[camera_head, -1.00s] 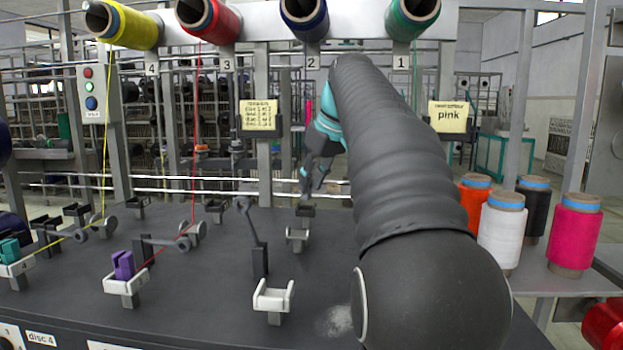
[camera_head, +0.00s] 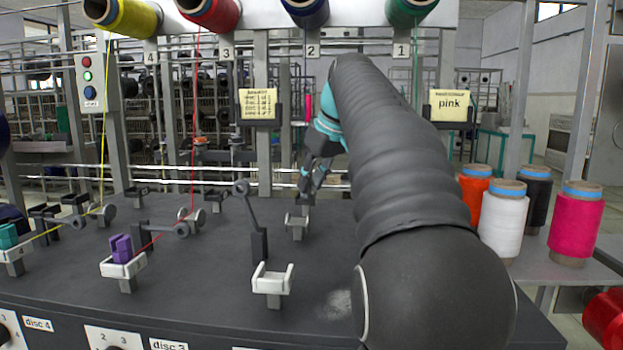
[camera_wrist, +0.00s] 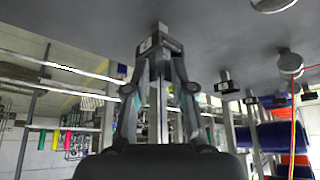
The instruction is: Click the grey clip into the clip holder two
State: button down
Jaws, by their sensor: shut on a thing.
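My gripper (camera_head: 306,196) is at the far middle of the dark machine table, fingers pointing down. In the wrist view my gripper (camera_wrist: 160,48) is shut on a small grey block, which I take as the grey clip (camera_wrist: 172,43). In the head view the clip is too small and covered to make out.
An upright lever (camera_head: 258,240) stands behind the empty holder. To the left, a white holder (camera_head: 124,269) carries a purple clip (camera_head: 121,249), with a red thread running up from there. A teal clip (camera_head: 8,236) sits far left. Yarn cones (camera_head: 503,228) stand at the right.

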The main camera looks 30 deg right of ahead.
jog(key=c, duration=0.9)
grip_release()
jog(key=v, duration=1.2)
